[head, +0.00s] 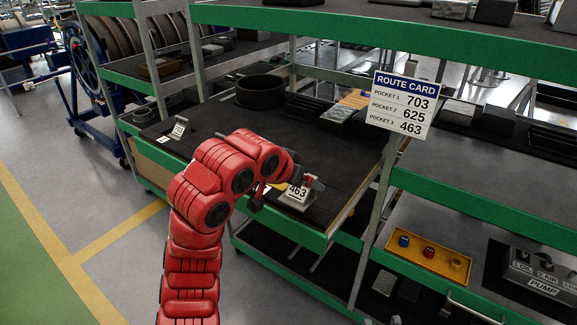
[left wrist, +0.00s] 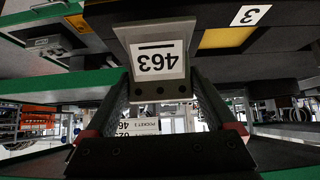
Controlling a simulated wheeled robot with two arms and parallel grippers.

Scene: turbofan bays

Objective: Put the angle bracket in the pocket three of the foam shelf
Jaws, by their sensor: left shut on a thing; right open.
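The angle bracket (head: 297,196) is grey with a white 463 label. It is at the front right of the black foam shelf (head: 335,165). My left gripper (head: 287,192) is shut on it, partly hidden by my red arm. In the left wrist view the bracket (left wrist: 158,60) sits between the fingertips, its label upside down. A yellow-floored pocket (left wrist: 226,38) beside the white 3 tag (left wrist: 250,15) shows to its right, apart from the bracket. I cannot tell whether the bracket touches the foam. My right gripper (head: 420,318) barely shows at the bottom edge, open.
The route card (head: 402,104) lists 463 for pocket 3. Another bracket (head: 179,129), probably labelled 703, stands at the foam's left. A dark round pan (head: 260,91) stands at the back. A shelf post (head: 376,215) rises to the right. A yellow tray (head: 428,254) lies lower right.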

